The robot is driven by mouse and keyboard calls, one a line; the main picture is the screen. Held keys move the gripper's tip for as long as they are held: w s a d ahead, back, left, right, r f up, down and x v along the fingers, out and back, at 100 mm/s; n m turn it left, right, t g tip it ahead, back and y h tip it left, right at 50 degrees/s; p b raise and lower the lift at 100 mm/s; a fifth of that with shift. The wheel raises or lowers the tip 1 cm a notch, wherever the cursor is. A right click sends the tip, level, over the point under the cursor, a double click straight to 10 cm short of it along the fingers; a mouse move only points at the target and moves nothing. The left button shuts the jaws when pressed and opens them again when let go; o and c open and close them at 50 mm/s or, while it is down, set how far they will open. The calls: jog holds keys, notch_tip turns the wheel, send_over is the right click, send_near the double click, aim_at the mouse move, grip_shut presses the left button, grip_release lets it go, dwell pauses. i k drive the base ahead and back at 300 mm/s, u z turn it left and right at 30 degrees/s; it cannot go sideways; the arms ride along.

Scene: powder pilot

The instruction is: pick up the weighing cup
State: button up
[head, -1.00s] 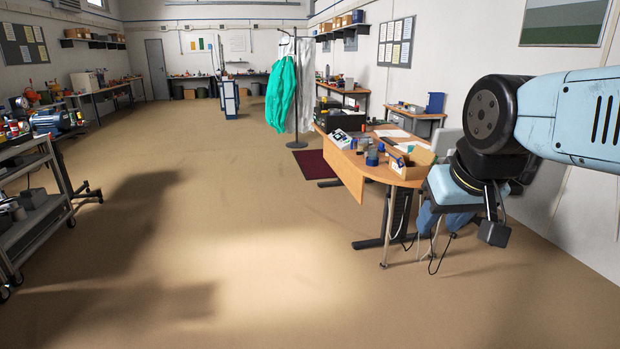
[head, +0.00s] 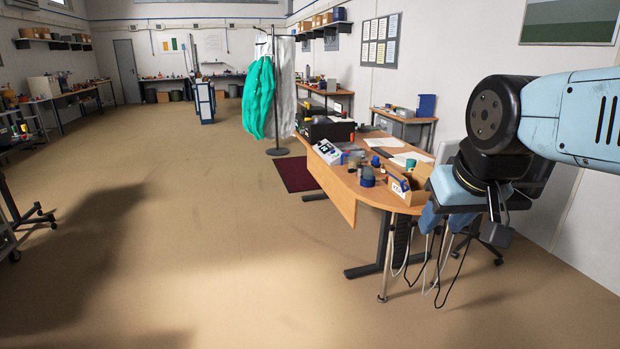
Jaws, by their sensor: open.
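The wooden desk (head: 335,186) stands right of centre in the head view, with several small items on it. A blue tub-like item (head: 367,177) stands near its front, with smaller grey and blue items just behind it. A white and dark device (head: 327,151) sits at the desk's left edge. I cannot tell which small item is the weighing cup. My arm reaches in from the right and folds down past a black joint, right of the desk's near end.
An open cardboard box (head: 405,190) stands at the desk's near right corner. A chair (head: 490,232) stands right of the desk, partly behind my arm. A coat stand with a green gown (head: 259,98) is beyond it. The floor left of the desk is clear.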

aim_at(359, 169)
jog(key=z, duration=0.1)
jog(key=i, duration=2.95)
jog(key=z, duration=0.05)
